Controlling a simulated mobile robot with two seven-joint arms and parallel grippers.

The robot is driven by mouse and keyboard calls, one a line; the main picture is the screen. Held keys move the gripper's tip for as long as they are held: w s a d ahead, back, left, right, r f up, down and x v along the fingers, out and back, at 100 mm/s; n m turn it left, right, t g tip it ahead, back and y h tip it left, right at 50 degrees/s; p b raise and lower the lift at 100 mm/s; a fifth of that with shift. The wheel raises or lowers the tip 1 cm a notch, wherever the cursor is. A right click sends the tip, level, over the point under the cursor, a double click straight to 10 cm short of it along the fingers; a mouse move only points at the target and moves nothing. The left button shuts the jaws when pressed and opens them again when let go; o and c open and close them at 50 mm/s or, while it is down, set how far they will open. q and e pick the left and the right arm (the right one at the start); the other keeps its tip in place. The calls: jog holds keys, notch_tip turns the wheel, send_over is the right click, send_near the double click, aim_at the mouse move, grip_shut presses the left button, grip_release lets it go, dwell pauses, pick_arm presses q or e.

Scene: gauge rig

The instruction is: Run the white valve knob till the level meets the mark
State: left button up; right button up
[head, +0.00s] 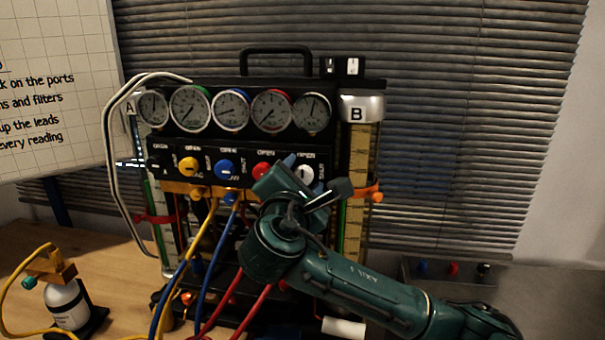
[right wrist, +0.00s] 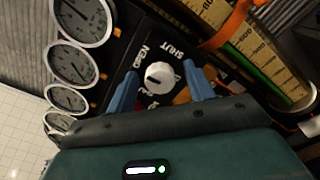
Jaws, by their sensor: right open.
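The white valve knob (head: 304,174) is at the right end of the row of coloured knobs on the gauge rig's black panel. In the right wrist view the white knob (right wrist: 158,76) sits between the two blue fingers of my right gripper (right wrist: 161,72), with gaps on both sides. My right gripper (head: 292,166) is open at the panel and partly covers the knob's surroundings. Tube B (head: 359,150), with a yellow scale, stands at the right; an orange marker (head: 371,192) rings it. Green shows low in tube B; its exact level is unclear. My left gripper is out of view.
Several round gauges (head: 231,109) line the panel above the knobs. Tube A (head: 158,235) has a red marker (head: 155,219). Yellow, blue and red hoses (head: 208,250) hang in front. A small white bottle (head: 67,304) stands at the lower left of the table.

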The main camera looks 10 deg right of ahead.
jog(key=shift+c, duration=0.5)
jog(key=c, duration=0.9)
jog(key=shift+o, duration=0.2)
